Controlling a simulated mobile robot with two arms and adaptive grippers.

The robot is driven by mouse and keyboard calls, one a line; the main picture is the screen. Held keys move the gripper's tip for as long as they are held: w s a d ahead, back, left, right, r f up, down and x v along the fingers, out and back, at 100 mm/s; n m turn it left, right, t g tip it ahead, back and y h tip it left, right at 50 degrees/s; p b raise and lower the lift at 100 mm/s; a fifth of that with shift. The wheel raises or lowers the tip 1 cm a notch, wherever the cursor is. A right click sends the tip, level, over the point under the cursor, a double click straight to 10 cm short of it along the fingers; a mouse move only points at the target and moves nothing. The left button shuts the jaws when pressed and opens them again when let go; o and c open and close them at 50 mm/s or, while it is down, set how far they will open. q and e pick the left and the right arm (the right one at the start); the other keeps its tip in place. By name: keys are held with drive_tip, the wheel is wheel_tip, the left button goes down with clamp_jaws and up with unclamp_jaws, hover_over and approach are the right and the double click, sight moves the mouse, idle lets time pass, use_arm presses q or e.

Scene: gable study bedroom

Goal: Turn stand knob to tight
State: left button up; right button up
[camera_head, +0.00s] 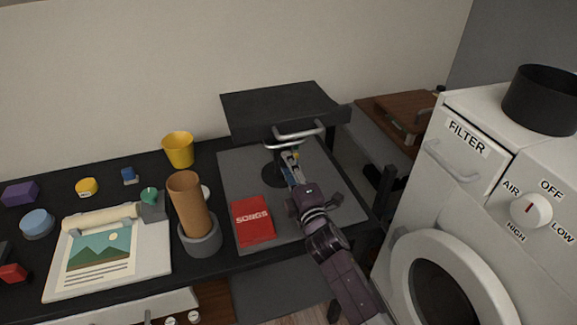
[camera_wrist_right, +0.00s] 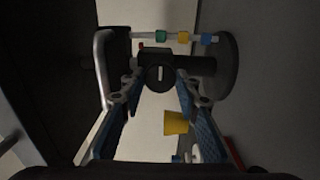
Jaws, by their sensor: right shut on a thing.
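The stand (camera_head: 283,112) has a broad dark top and a silver handle at its front, and stands on a grey mat at the table's right. In the right wrist view its dark round knob (camera_wrist_right: 160,78) carries a white line, which runs upright in the picture. My right gripper (camera_head: 288,157) reaches under the stand's top, and its fingertips (camera_wrist_right: 160,84) are shut on the knob's two sides. The knob is hard to make out in the head view. Green, yellow and blue marks (camera_wrist_right: 183,38) sit on a pale rod beside the knob. My left gripper is not in view.
A red songs book (camera_head: 252,221) lies on the grey mat (camera_head: 235,170) left of my right arm. A brown cylinder (camera_head: 188,203) in a grey holder and a yellow cup (camera_head: 178,150) stand further left. A white machine (camera_head: 440,220) stands close on the right.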

drive_tip(key=shift+f+m+p, duration=0.1)
drive_tip(key=shift+m+p, duration=1.4)
drive_tip(key=shift+m, duration=6.3)
drive_tip(key=o, duration=1.2)
